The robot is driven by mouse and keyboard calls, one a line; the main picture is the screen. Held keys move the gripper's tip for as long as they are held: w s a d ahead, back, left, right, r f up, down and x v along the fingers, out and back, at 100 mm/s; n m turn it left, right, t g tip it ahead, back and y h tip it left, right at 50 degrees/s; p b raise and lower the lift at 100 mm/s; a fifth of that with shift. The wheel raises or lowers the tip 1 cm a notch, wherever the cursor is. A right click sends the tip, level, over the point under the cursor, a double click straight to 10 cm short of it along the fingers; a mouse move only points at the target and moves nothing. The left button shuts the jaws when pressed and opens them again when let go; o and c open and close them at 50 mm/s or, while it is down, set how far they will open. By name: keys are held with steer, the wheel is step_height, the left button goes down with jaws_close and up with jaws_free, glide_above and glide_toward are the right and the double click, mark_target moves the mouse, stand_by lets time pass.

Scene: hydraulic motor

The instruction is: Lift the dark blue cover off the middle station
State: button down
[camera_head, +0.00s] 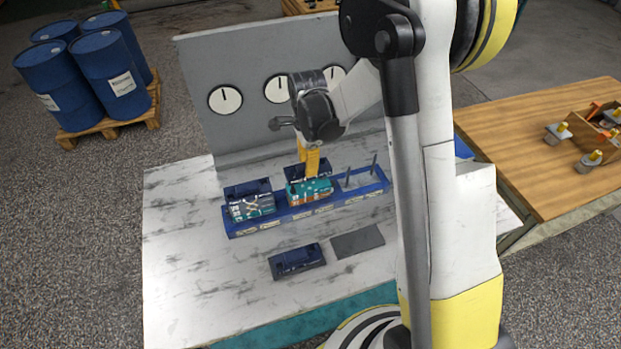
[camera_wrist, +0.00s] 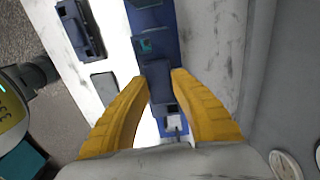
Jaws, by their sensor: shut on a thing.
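The dark blue cover (camera_head: 307,170) of the middle station sits at the top of a teal and orange block (camera_head: 310,192) in the blue rack (camera_head: 243,233). I cannot tell whether there is a gap beneath it. My gripper (camera_head: 309,160) reaches down from above with its yellow fingers at this cover. In the wrist view, the fingers of my gripper (camera_wrist: 162,75) close on the dark blue cover (camera_wrist: 158,88) from both sides. The fingers hide part of it.
The left station holds a teal-grey block (camera_head: 250,207) with a dark blue cover (camera_head: 246,188). The right station shows upright pins (camera_head: 373,165). A loose dark blue cover (camera_head: 297,260) and a grey pad (camera_head: 357,242) lie in front. A gauge panel (camera_head: 250,70) stands behind.

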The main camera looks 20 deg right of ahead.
steer(key=shift+r+p, duration=2)
steer(key=shift+r, duration=1.6)
steer(key=shift+f, duration=0.1)
